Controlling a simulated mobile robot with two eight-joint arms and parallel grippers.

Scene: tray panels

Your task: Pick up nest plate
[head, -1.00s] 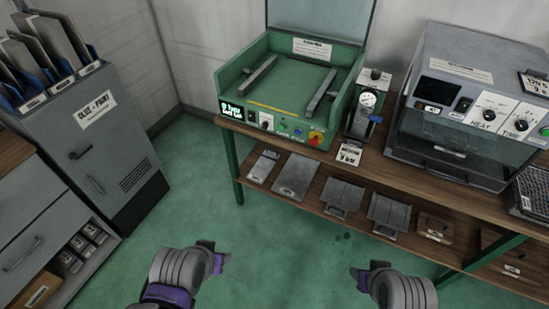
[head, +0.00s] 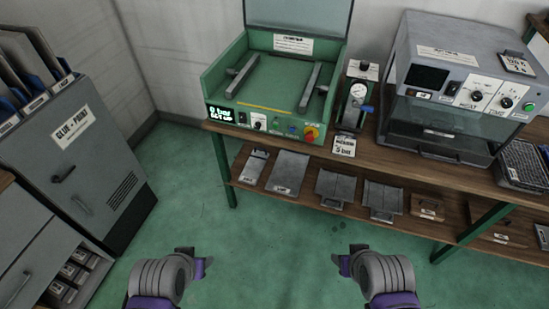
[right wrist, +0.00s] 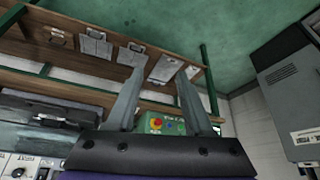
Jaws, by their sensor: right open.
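Several grey metal plates lie on the lower shelf of the wooden bench. They include a small plate (head: 252,166), a larger flat plate (head: 287,172), and two plates with a centre seam, one left (head: 333,187) and one right (head: 382,198). Their labels are too small to read, so I cannot tell which is the nest plate. My left gripper (head: 198,258) is open and empty above the floor, short of the shelf. My right gripper (head: 345,256) is open and empty, also short of the shelf. Its parted fingers (right wrist: 158,75) show in the right wrist view.
The bench top carries a green machine (head: 265,95) with two rails, a gauge unit (head: 356,95) and a grey oven (head: 450,90). A small wooden block (head: 426,207) sits on the lower shelf. A grey cabinet (head: 75,165) stands left. Green floor (head: 270,240) before the shelf is clear.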

